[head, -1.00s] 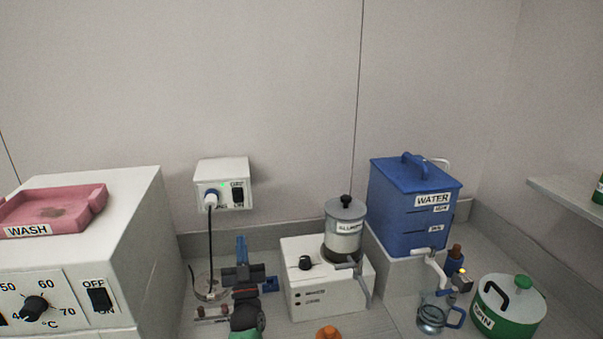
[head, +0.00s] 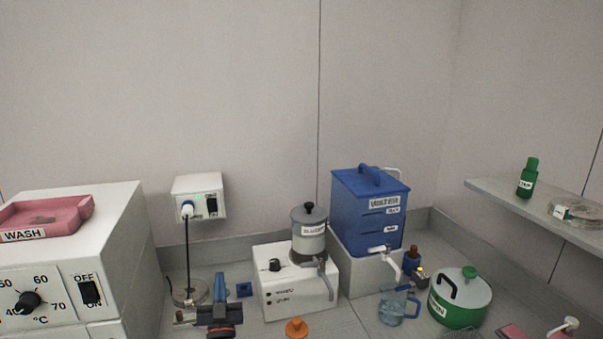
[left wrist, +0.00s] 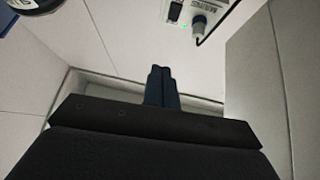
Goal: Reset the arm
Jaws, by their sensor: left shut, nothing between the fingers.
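My left gripper (head: 219,290) shows at the bottom of the head view, in front of the back wall and left of the slurry unit. Its blue fingers are together with nothing between them. In the left wrist view the closed fingers (left wrist: 161,87) point toward the bench's back edge and the wall. My right gripper is not in either view.
The slurry unit (head: 290,292), blue water tank (head: 350,205), glass jug (head: 391,308) and green-and-white pot (head: 461,301) stand to the right. A white heater cabinet (head: 112,235) with a pink tray (head: 60,213) stands left. A white switch box (head: 200,190) hangs on the wall. A shelf (head: 520,208) juts out at right.

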